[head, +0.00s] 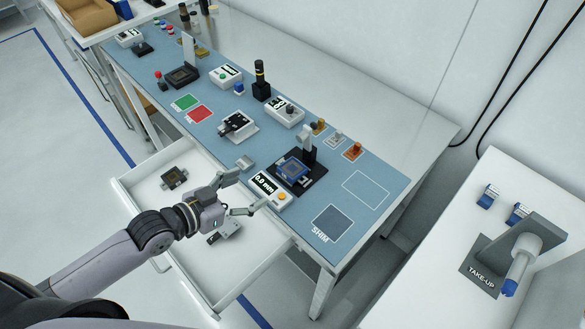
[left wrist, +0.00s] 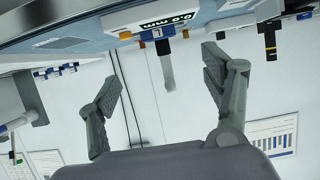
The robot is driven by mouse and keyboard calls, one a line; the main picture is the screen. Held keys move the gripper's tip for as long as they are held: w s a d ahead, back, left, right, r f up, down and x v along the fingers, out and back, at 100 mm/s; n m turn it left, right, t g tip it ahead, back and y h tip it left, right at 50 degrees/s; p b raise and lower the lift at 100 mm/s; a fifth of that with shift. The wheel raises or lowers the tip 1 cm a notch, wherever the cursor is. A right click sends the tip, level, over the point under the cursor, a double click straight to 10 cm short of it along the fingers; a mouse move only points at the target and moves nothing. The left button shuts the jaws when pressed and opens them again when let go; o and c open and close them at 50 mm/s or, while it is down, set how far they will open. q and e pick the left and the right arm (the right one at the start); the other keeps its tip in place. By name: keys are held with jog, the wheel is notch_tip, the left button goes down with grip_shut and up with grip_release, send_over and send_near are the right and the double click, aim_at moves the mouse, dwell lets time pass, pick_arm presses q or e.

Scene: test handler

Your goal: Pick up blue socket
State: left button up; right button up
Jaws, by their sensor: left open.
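The blue socket (head: 291,169) sits on a black fixture (head: 312,182) with an upright post, near the front edge of the blue bench mat. My left gripper (head: 252,184) is open and empty, just left of the small 0.0 mm display unit (head: 266,187) and short of the socket. In the left wrist view my left gripper (left wrist: 160,76) shows with its fingers spread and nothing between them. The display unit (left wrist: 172,22) appears upside down beyond the fingertips there. A small blue part beside it is too unclear to name. My right gripper is not in view.
An open white drawer (head: 140,192) below my left arm holds a dark socket (head: 173,178) and a grey part (head: 226,231). The SHIM pad (head: 333,222) lies to the right. A white side table holds a TAKE-UP stand (head: 482,268) and blue parts (head: 488,197).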

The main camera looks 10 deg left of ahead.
pick_arm(q)
jog(key=p, duration=0.1)
send_near(285, 173)
jog(key=x, duration=0.3)
jog(key=shift+w+r, duration=0.15)
jog(key=shift+r, duration=0.05)
jog(key=shift+p+x, duration=0.3)
jog(key=shift+x, duration=0.55)
jog(key=x, duration=0.4)
jog(key=shift+d+f+p, duration=0.1)
jog(key=shift+f+p, duration=0.1)
jog(key=shift+p, duration=0.2)
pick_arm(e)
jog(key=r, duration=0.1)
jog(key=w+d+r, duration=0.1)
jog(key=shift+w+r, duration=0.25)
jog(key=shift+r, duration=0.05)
pick_arm(q)
jog(key=shift+c, duration=0.5)
jog(key=c, duration=1.2)
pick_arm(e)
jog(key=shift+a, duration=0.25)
